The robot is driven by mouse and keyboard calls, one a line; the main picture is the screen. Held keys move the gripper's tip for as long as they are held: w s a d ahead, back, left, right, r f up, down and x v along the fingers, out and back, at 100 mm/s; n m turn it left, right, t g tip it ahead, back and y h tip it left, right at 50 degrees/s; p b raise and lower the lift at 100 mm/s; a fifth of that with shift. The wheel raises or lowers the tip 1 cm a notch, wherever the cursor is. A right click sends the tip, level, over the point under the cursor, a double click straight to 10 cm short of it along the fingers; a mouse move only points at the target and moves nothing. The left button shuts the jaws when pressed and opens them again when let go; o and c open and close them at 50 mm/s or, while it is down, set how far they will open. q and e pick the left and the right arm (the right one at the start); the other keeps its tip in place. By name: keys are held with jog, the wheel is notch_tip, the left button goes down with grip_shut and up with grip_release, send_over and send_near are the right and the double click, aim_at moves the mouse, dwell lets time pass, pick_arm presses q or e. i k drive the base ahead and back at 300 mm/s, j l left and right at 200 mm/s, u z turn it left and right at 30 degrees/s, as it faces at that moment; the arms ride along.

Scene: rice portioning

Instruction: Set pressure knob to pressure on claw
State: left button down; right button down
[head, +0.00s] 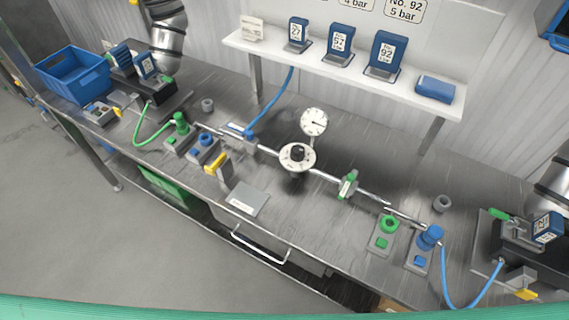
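The pressure knob (297,153) is a black knob on a round white dial, set in the pipe line at the middle of the metal bench. A round white gauge (315,121) with a dark needle stands just behind it; its numbers are too small to read. A blue claw unit (146,66) with a white label sits in the left fixture, and another blue claw unit (546,228) sits in the right fixture. Their label text is too small to read surely. Neither of my grippers shows in the head view.
A white shelf (330,66) holds blue labelled units marked 27, 57 and 92. Wall signs (404,11) above read 4 bar and No. 92, 5 bar. A blue crate (75,78) stands at far left. Green and blue valves flank the knob; the bench in front holds a grey plate (246,199).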

aim_at(297, 152)
jog(key=k+l+z, duration=0.1)
jog(key=z, duration=0.4)
jog(key=k+l+z, duration=0.25)
jog(key=z, duration=0.25)
jog(key=k+l+z, duration=0.2)
jog(key=z, duration=0.25)
jog(key=l, duration=0.1)
